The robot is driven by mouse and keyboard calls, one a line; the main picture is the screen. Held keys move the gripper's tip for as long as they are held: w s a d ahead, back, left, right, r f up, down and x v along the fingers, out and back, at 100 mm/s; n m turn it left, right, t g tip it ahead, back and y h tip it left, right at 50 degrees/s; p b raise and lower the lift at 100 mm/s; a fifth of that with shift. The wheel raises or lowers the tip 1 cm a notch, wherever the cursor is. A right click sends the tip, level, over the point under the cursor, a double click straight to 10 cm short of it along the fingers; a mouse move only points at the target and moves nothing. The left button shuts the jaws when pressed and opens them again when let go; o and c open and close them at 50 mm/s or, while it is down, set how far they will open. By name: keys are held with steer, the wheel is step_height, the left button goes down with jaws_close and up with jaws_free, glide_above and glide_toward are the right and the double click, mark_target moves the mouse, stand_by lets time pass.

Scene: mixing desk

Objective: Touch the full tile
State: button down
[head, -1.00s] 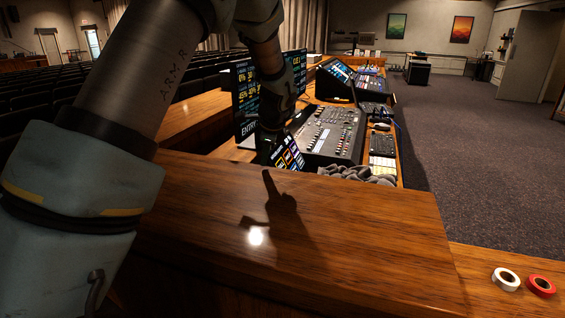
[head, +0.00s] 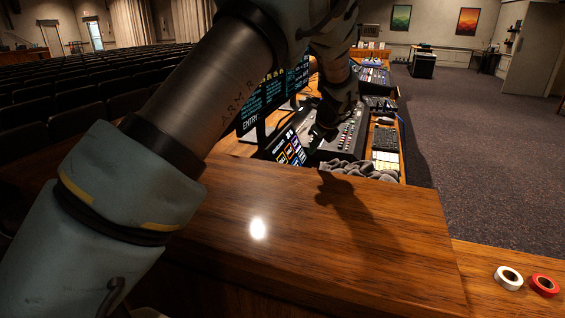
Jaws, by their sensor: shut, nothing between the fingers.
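A small tilted touchscreen (head: 287,151) with several bright-bordered tiles stands behind the wooden ledge, left of the mixing desk. Its tile labels are too small to read, so I cannot tell which one is the full tile. My gripper (head: 312,144) is shut and empty. In the picture it is at the right edge of the touchscreen, in front of the mixing desk; I cannot tell whether it touches anything. My arm hides part of the area above and behind the screen.
A larger monitor (head: 272,92) stands behind the touchscreen, partly covered by my arm. The mixing desk (head: 340,135) is to the right, with a dark crumpled cloth (head: 358,170) before it. A wooden ledge (head: 330,235) crosses the front. White tape (head: 508,278) and red tape (head: 544,285) lie at right.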

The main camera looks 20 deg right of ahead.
mark_target(285, 162)
steer(key=shift+w+a+f+b, duration=0.4)
steer(key=shift+w+a+f, duration=0.25)
steer(key=shift+w+a, duration=0.2)
steer(key=shift+w+a+f+b, duration=0.4)
steer(key=shift+w+a+f, duration=0.2)
steer(key=shift+w+a, duration=0.25)
steer(key=shift+w+a+f+b, duration=0.4)
steer(key=shift+w+a+f, duration=0.3)
steer(key=shift+a, duration=0.25)
steer(key=shift+w, duration=0.1)
steer(key=shift+w+a+f, duration=0.15)
steer(key=shift+a, duration=0.05)
steer(key=shift+w+a+f, duration=0.15)
steer(key=shift+w+a, duration=0.05)
steer(key=shift+a, duration=0.05)
stand_by(0.8)
stand_by(0.3)
steer(key=shift+s+d+r+p, duration=0.35)
steer(key=shift+s+d+p, duration=0.1)
